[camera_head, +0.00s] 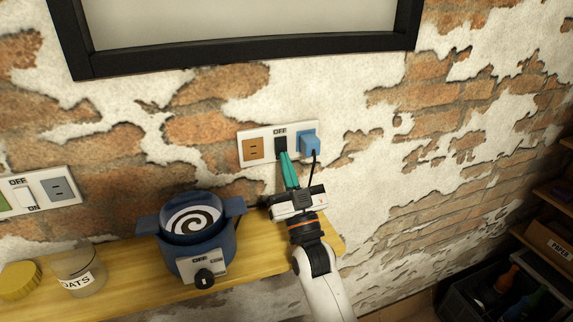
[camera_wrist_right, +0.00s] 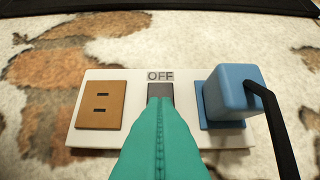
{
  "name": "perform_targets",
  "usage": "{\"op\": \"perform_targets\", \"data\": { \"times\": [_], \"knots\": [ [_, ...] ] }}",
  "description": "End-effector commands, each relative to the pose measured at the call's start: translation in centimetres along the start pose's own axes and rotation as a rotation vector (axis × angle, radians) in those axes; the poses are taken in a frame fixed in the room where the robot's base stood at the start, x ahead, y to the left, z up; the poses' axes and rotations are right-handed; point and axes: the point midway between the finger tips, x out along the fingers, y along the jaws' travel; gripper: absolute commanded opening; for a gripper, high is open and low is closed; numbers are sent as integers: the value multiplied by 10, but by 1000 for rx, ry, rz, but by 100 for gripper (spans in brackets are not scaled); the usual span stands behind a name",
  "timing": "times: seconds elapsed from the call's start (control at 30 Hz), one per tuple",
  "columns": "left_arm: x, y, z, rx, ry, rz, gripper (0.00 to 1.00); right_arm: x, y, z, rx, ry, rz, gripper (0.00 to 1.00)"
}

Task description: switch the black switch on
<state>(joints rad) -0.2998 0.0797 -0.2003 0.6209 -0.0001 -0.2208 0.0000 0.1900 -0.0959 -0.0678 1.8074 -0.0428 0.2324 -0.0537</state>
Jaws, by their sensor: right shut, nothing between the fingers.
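The black switch (camera_head: 280,144) sits in the middle of a white wall plate (camera_head: 244,158), between an orange socket (camera_head: 253,149) and a blue socket with a blue plug (camera_head: 310,145) in it. The word OFF shows above the switch. In the right wrist view the switch (camera_wrist_right: 160,90) looks dark grey, and its lower part is hidden behind my green fingers. My right gripper (camera_head: 285,155) is shut and empty, with its tips at the lower part of the switch. I cannot tell whether they touch it. My left gripper is not in view.
A black cord hangs from the plug, close to my right gripper. A blue pot (camera_head: 195,240) stands on the wooden shelf (camera_head: 125,258), left of my right arm. A jar (camera_head: 80,272) stands farther left. Another plate with a white switch (camera_head: 23,198) is at the left.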

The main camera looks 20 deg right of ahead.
Motion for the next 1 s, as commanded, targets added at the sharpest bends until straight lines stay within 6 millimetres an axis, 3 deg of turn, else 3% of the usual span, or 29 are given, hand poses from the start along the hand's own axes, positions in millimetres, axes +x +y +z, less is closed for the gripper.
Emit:
{"op": "perform_targets", "data": {
  "times": [0.33, 0.5, 1.0],
  "knots": [
    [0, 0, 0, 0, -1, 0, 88, 1, 0, -2, 0, 0, 0, 0],
    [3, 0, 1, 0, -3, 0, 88, 7, 0, -13, 0, 2, 0, 0],
    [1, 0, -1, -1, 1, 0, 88, 3, 0, -8, 0, 5, 0, 0]
  ]
}}
